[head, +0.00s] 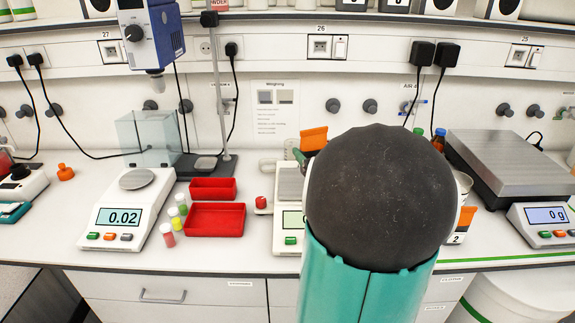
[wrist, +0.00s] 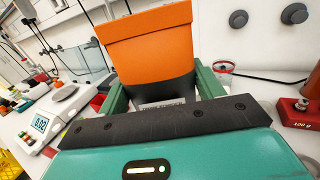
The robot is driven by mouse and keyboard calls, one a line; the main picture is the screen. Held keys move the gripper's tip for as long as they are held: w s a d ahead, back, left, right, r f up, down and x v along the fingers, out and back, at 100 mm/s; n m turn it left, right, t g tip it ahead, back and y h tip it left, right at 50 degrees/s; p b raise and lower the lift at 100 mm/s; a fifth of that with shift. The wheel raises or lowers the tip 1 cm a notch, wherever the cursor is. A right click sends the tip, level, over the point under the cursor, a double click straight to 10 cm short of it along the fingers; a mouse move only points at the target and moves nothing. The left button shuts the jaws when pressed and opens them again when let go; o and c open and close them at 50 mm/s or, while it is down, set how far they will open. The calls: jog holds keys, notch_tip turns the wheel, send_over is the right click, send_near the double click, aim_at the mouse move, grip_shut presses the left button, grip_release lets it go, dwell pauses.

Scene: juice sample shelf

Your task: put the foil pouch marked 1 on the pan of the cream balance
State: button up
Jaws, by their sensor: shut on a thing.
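My gripper (wrist: 160,88) is shut on an orange-topped pouch with a dark lower part (wrist: 150,45), held between its green fingers. In the head view the pouch's orange top (head: 313,138) shows left of my dark arm joint; its number is not visible. A pale, cream-looking balance (head: 287,225) with a rectangular pan stands below and partly behind my arm, so its right side and display are partly hidden. A second orange-topped pouch marked 2 (head: 466,219) is mostly hidden right of my arm.
A white balance (head: 125,214) with a round pan reads 0.02 at left. Red trays (head: 215,220) and small capped vials stand beside it. A large grey-plate scale (head: 520,160) reading 0 g is at right. A red 100 g block (wrist: 300,112) lies at the wrist view's right.

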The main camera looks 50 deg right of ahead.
jog(key=w+f, duration=0.1)
jog(key=w+d+f, duration=0.1)
jog(key=f, duration=0.1)
jog(key=w+d+f, duration=0.1)
jog(key=shift+d+f, duration=0.2)
jog(key=shift+f, duration=0.2)
jog(key=shift+w+d+f, duration=0.1)
jog(key=shift+w+f, duration=0.05)
jog(key=shift+f, duration=1.55)
jog(key=shift+f, duration=0.1)
jog(key=o, duration=1.1)
jog(key=shift+f, duration=0.1)
